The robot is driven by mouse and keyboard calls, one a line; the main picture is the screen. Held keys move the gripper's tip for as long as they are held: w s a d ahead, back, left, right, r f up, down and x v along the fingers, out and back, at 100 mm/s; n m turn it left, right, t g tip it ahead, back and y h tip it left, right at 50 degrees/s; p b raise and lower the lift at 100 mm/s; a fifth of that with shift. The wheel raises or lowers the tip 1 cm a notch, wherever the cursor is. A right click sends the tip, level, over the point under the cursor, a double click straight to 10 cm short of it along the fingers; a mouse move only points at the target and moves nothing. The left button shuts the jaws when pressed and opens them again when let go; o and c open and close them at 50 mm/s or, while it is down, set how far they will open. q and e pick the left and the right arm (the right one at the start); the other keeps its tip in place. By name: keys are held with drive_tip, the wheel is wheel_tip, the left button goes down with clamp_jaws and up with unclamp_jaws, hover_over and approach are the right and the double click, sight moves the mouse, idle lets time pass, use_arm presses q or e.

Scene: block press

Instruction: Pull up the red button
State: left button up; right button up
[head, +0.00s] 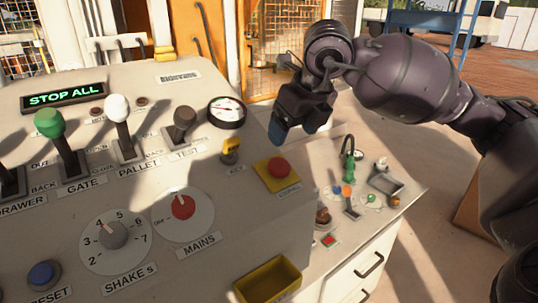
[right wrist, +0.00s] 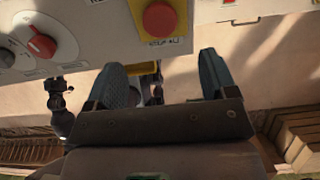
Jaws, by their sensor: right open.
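The red button (head: 279,168) is a round mushroom cap on a yellow square plate (head: 263,170) near the right edge of the sloped control panel. It also shows at the top of the right wrist view (right wrist: 159,19). My right gripper (head: 293,131) is above and behind the button in the head view, apart from it. In the right wrist view its two blue fingers (right wrist: 166,72) are spread with nothing between them, and the button lies beyond their tips. How far the button is pressed in is hard to tell. My left gripper is not in view.
A yellow tray (head: 268,281) is below the button. A lower bench (head: 400,205) with small items stands right.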

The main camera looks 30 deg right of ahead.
sight(280, 164)
drive_tip(key=x, duration=0.9)
drive_tip(key=shift+s+f, duration=0.1)
drive_tip(key=shift+s, duration=0.05)
drive_tip(key=shift+p+x, duration=0.3)
drive_tip(key=shift+x, duration=0.5)
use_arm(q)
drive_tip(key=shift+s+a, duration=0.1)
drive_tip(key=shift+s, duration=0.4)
